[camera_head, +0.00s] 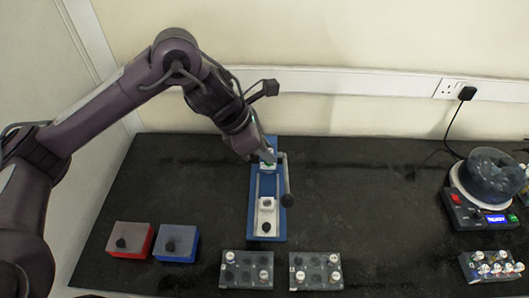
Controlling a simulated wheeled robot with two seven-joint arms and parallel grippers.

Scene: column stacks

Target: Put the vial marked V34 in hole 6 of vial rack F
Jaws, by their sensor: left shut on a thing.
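My left gripper (266,157) points down over the far end of a blue stand (251,208). It is shut on a small pale thing with a green patch, largely hidden by the fingers. It may be a vial; no mark on it is legible. Two dark racks, one in front of the stand (236,282) and one to its right (304,284), hold white-capped vials and have dark empty holes. A third rack (472,277) at the far right holds several capped vials. Rack letters, hole numbers and V34 are too small to read. My right gripper is not in view.
A red box (142,244) and a blue box (178,256) with grey lids sit at left. A device with a bowl (494,178) stands at right. The black bench (390,210) between is clear.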

